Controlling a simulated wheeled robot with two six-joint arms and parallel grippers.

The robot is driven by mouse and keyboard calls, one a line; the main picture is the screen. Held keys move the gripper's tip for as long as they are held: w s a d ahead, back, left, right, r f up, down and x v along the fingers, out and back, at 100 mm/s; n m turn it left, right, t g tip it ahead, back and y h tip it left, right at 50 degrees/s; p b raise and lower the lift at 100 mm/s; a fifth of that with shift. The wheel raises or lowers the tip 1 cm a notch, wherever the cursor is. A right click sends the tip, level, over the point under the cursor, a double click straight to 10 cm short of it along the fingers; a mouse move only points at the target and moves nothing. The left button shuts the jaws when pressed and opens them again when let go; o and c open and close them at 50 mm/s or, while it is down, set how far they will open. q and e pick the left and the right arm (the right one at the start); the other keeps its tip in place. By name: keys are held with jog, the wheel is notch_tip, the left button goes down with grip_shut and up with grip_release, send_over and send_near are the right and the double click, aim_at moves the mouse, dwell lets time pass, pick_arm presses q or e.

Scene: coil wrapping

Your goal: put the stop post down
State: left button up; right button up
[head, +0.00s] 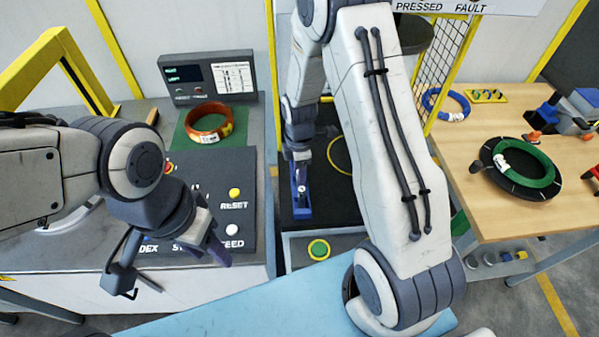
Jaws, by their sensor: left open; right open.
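My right gripper (301,196) is open and points down at the near left of the dark press station (338,207), at a small blue part (302,212). The view is too small to tell whether they touch. I cannot pick out the stop post with certainty. My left gripper (215,252) is open and hangs over the front of the left control panel (245,243).
An orange coil (209,122) lies on a green pad (184,139). A green coil (535,162) lies on the turntable and a blue coil (446,104) behind it. A yellow mesh guard (436,62) stands between press and wooden table (480,217). A light blue surface (250,308) lies in front.

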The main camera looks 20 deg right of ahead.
notch_tip(320, 180, up, 7)
jog(key=shift+r+b, duration=0.1)
jog(key=shift+b, duration=0.55)
jog(key=s+a+r+m, duration=0.5)
jog(key=s+a+r, duration=0.4)
jog(key=s+a, duration=0.3)
jog(key=s+a+r+m, duration=0.1)
jog(key=s+m, duration=0.1)
jog(key=s, duration=0.4)
jog(key=s+a+r+m+y, duration=0.1)
jog(key=s+r+m, duration=0.1)
jog(key=s, duration=0.3)
jog(key=shift+s, duration=0.4)
